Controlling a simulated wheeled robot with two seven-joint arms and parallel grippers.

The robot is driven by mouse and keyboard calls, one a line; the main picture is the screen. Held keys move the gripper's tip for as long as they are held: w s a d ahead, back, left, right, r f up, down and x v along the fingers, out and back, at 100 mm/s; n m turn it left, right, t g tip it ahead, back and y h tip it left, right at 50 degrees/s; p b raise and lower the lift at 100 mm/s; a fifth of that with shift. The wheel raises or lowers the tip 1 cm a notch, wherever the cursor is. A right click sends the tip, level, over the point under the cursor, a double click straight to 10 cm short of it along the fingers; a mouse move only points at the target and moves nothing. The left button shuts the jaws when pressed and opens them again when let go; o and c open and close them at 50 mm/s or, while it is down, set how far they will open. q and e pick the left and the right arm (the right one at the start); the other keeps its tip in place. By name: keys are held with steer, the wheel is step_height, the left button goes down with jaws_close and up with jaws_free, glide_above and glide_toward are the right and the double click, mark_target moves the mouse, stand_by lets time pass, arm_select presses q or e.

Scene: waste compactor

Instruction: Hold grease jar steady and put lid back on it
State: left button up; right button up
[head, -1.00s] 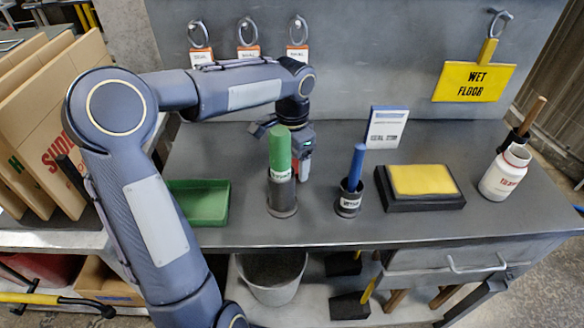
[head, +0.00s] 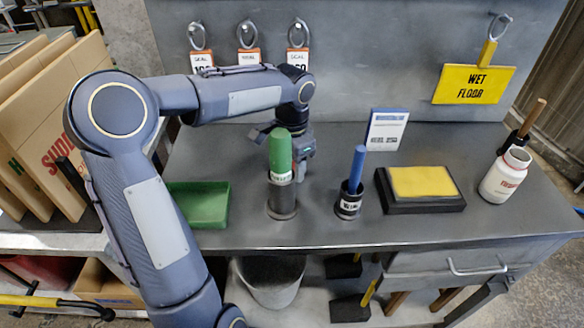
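A white jar with red lettering (head: 505,178) stands upright at the right end of the bench. It looks like the grease jar, but its label is too small to read surely. I cannot make out a separate lid anywhere. My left gripper (head: 299,172) points down over the bench, behind a green-topped cylinder, far to the left of the jar. The cylinder partly hides its fingers, so I cannot tell whether they are open or shut. My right gripper is not in view.
The green-topped cylinder stands in a dark holder (head: 282,204). A blue stick in a dark cup (head: 348,203), a yellow pad on a black base (head: 422,182), a sign card (head: 387,130) and a green tray (head: 205,206) share the bench. A wooden-handled tool (head: 531,117) is behind the jar.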

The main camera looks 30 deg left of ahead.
arm_select(q)
steer(key=shift+r, duration=0.1)
step_height(320, 180, up, 10)
steer(key=p, duration=0.1)
steer(key=shift+p, duration=0.3)
